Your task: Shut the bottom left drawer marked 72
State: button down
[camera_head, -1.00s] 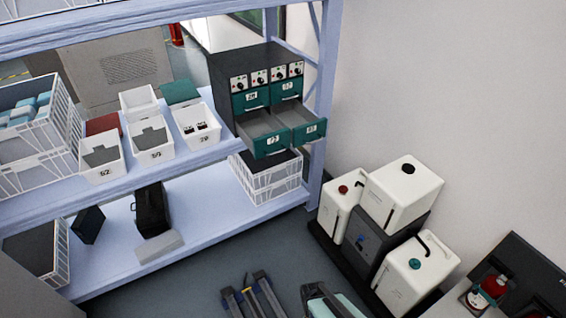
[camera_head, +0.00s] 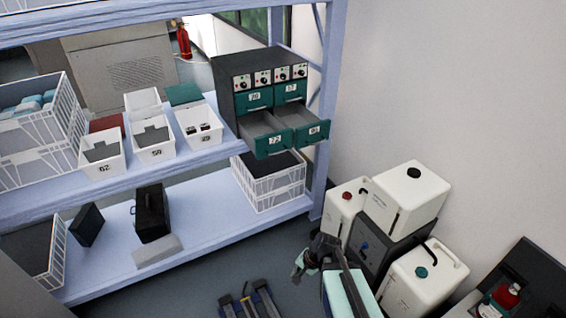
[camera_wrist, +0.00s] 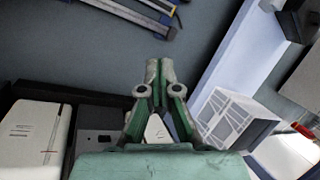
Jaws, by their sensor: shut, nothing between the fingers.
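A dark cabinet (camera_head: 228,92) with green drawer fronts stands on the upper shelf at its right end. Its bottom left drawer, marked 72 (camera_head: 273,145), is pulled out, and its empty grey inside shows. The bottom right drawer (camera_head: 313,132) beside it is also pulled out. The two drawers above, left (camera_head: 253,99) and right (camera_head: 290,90), are shut. My gripper (camera_head: 297,274) is low in front of the shelving, well below the drawers and apart from them. In the wrist view my gripper (camera_wrist: 160,68) has its fingers together and empty; no drawer is clear there.
White canisters (camera_head: 405,192) stand by the wall, right of my arm. A white wire crate (camera_head: 268,190) is on the lower shelf below the drawers. White bins (camera_head: 152,150) stand left of the cabinet. The floor (camera_head: 225,275) before the shelf is partly clear.

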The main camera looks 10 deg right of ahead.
jog(key=w+d+r+m+t+b, duration=0.25)
jog(key=w+r+m+t, duration=0.45)
jog(key=w+r+m, duration=0.6)
jog(key=w+d+r+m+t+b, duration=0.1)
jog(key=w+d+r+m+t, duration=0.35)
jog(key=w+r+m, duration=0.85)
jog(key=w+a+f+n+t+p, duration=0.1)
jog(key=w+a, duration=0.4)
jog(key=w, duration=0.5)
jog(key=shift+a+f+n+y, duration=0.2)
jog(key=shift+n+y, duration=0.2)
jog(key=shift+n, duration=0.3)
jog(key=shift+t, duration=0.25)
jog(key=p, duration=0.4)
send_near(262, 132)
jog(key=w+a, duration=0.1)
jog(key=w, duration=0.1)
jog(key=w+a+r, duration=0.1)
jog(key=w+a, duration=0.1)
jog(key=shift+w+a, duration=0.15)
jog(key=shift+a, duration=0.1)
jog(key=shift+r, duration=0.15)
jog(key=shift+w+r, duration=0.1)
jog(key=shift+w, duration=0.05)
